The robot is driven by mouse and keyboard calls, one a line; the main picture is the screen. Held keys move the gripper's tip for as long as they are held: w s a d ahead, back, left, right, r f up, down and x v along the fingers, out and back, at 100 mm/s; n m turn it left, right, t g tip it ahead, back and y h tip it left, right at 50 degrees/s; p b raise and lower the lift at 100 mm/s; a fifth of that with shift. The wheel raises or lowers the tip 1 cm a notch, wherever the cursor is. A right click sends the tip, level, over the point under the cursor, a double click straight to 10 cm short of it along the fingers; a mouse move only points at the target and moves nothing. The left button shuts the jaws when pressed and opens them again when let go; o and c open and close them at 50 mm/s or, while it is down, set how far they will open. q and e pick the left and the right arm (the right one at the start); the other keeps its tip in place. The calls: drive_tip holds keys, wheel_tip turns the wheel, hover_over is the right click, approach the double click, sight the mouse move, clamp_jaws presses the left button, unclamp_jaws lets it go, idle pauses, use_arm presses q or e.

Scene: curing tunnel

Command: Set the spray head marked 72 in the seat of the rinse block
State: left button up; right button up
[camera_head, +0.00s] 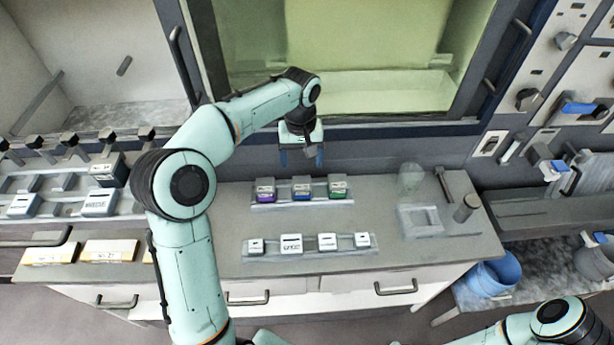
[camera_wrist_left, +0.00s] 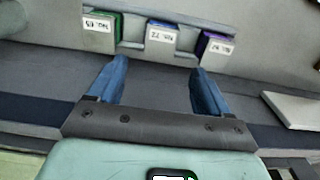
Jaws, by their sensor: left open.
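Three spray heads stand in a row on a light rack (camera_head: 302,203) on the counter: one purple (camera_head: 265,196), one blue (camera_head: 302,194) and one green (camera_head: 338,192). In the left wrist view the blue head's label (camera_wrist_left: 162,38) is upside down and appears to read 72; the green head (camera_wrist_left: 117,28) and purple head (camera_wrist_left: 204,45) flank it. My left gripper (camera_head: 302,160) is open and empty, behind and above the row; its two blue fingers (camera_wrist_left: 155,75) are apart from the heads. A pale block with a square opening (camera_head: 420,232), apparently the rinse block, sits to the right. My right gripper is out of view.
A front strip (camera_head: 310,252) holds several white labelled pieces. A translucent cup (camera_head: 410,178) and a grey cylinder (camera_head: 466,208) stand near the square-opening block. Racks with more pieces (camera_head: 100,202) are at left. Bare counter lies between the two rows.

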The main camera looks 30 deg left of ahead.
sight(302, 183)
use_arm(q)
drive_tip(key=f+b, duration=0.1)
drive_tip(key=f, duration=0.3)
drive_tip(key=f+b, duration=0.1)
drive_tip(key=f, duration=0.1)
drive_tip(key=shift+s+f+b, duration=0.25)
drive_tip(key=shift+f+b, duration=0.1)
drive_tip(key=shift+f, duration=0.75)
drive_tip(key=shift+w+f+b, duration=0.15)
drive_tip(key=shift+f+b, duration=0.15)
drive_tip(key=shift+f, duration=0.2)
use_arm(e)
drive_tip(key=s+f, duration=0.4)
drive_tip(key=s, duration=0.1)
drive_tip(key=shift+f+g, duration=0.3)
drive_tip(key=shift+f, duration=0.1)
